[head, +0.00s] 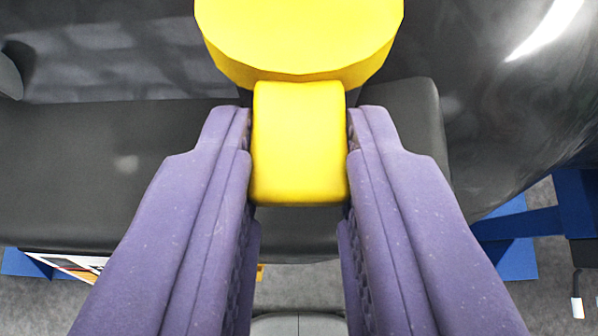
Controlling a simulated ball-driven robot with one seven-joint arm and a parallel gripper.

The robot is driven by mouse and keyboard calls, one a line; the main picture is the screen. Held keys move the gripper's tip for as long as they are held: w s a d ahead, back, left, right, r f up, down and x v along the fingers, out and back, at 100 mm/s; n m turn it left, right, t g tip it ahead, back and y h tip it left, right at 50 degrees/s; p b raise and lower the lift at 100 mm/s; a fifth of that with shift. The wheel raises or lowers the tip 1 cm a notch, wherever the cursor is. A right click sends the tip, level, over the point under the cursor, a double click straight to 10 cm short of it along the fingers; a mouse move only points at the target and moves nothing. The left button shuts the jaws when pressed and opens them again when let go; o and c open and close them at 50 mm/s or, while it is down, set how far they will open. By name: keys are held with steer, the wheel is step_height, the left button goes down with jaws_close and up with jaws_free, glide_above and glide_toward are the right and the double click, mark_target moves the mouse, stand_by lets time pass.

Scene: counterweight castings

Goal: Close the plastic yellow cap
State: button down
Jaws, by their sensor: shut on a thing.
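The yellow cap (303,32) is in the upper middle of the head view, a round, faceted disc with its top cut off by the frame edge. A yellow rounded tab (300,145) sticks out from the cap toward me. My gripper (299,150) has two purple fingers, one on each side of the tab, and is shut on it. What lies under the cap is hidden, so I cannot tell how it sits on its seat.
A dark grey casting (110,165) spans the view behind and below the cap. A large glossy black rounded body (500,110) stands at the right. Blue supports (515,235) show at the lower right, above a grey floor (545,300). A printed label (75,265) is at lower left.

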steer(key=shift+f, duration=0.2)
steer(key=c, duration=0.9)
jaws_free()
steer(key=shift+r, duration=0.1)
steer(key=shift+s+r, duration=0.1)
steer(key=shift+r, duration=0.1)
steer(key=p+v, duration=0.2)
steer(key=v, duration=0.5)
steer(key=shift+s, duration=0.25)
